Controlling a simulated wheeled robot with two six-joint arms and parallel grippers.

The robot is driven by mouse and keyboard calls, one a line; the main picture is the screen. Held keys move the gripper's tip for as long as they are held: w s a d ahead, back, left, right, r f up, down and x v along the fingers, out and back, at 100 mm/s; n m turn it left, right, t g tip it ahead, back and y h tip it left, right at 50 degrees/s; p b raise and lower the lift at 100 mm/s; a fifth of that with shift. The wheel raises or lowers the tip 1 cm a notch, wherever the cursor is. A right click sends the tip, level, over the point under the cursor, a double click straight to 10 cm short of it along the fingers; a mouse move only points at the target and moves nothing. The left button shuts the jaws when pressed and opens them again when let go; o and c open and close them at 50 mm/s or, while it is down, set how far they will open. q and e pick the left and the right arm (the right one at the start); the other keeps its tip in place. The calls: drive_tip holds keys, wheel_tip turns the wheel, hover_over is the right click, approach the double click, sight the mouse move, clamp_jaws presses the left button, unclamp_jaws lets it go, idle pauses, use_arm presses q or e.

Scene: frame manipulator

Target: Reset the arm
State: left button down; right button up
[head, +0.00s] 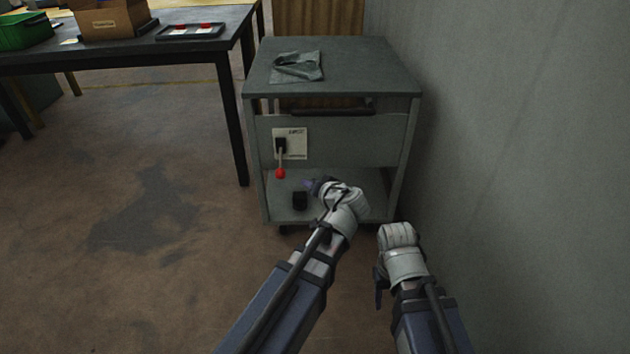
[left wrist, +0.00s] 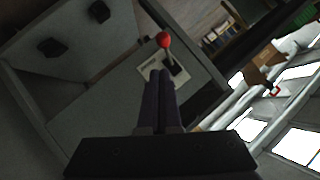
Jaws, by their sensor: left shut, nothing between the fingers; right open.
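My left gripper (head: 309,186) is in front of the cart's lower opening, to the right of and slightly below a red-knobbed lever (head: 280,173). The lever hangs down from a switch plate (head: 293,143) on the cart's front panel. In the left wrist view, the left gripper's dark fingers (left wrist: 160,75) are closed together and hold nothing. The red knob (left wrist: 163,40) shows just beyond their tips, apart from them in the picture. My right gripper (head: 397,237) is low in front of the cart's right side, near the wall; its fingers are mostly hidden.
A wall (head: 520,180) borders the right side. A dark table (head: 120,52) stands at left. The floor (head: 130,270) at left is clear.

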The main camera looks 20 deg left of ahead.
use_arm(q)
drive_tip(key=shift+s+d, duration=0.1)
drive_tip(key=shift+s, duration=0.05)
idle(0.3)
drive_tip(key=s+d+f+m+g+h+p, duration=0.2)
drive_tip(key=s+d+f+g+h, duration=0.25)
drive_tip(key=s+d, duration=0.4)
drive_tip(key=s+d+f+m+g+h+p, duration=0.25)
drive_tip(key=s+d+f+g, duration=0.2)
drive_tip(key=s, duration=0.75)
wheel_tip(320, 180, up, 39)
drive_tip(key=s+p, duration=0.1)
drive_tip(key=p, duration=3.6)
drive_tip(key=shift+d+h+p, duration=0.3)
drive_tip(key=shift+d, duration=0.05)
drive_tip(key=shift+f, duration=0.15)
